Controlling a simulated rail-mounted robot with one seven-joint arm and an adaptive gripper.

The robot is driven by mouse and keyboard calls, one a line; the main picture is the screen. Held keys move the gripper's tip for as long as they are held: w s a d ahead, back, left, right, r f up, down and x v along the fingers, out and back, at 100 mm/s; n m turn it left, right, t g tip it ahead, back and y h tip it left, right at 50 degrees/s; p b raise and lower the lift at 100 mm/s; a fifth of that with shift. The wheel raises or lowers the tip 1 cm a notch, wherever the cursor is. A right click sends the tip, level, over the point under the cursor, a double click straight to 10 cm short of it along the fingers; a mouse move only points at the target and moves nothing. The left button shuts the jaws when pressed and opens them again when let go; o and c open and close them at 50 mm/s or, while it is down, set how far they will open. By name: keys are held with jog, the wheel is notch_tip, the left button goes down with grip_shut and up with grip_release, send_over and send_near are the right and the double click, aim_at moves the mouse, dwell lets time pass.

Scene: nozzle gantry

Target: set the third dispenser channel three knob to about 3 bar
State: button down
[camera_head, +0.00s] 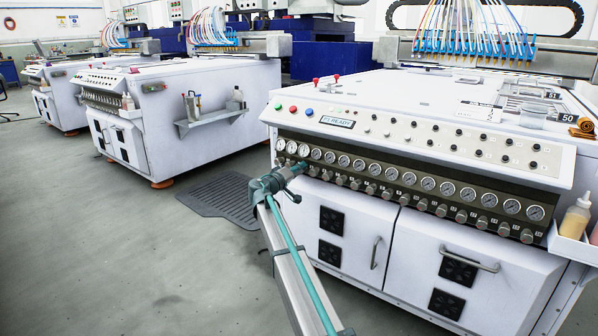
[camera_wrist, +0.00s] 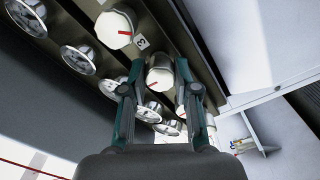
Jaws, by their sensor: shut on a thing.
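The front dispenser (camera_head: 430,110) carries a dark strip of gauges and knobs along its front edge. My gripper (camera_head: 300,168) is at the left end of the knob row. In the wrist view, my gripper (camera_wrist: 160,72) has its two teal fingers on either side of a pale round knob (camera_wrist: 161,80) with a red mark, and is shut on it. A label reading 3 (camera_wrist: 142,43) sits between this knob and another red-marked knob (camera_wrist: 113,30). The fingers hide part of the row. The gauge readings are too small or too oblique to tell.
Several gauges (camera_wrist: 79,59) lie close to the left of the fingers in the wrist view. More knobs (camera_head: 421,205) continue rightward along the strip. Cabinet doors with handles (camera_head: 375,252) are below. A bottle (camera_head: 575,218) stands at the right. Open floor (camera_head: 120,260) lies left.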

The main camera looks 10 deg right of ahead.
jog(key=c, duration=1.1)
grip_release()
jog(key=shift+a, duration=0.1)
jog(key=shift+c, duration=0.2)
jog(key=shift+s, duration=0.1)
jog(key=v, duration=1.2)
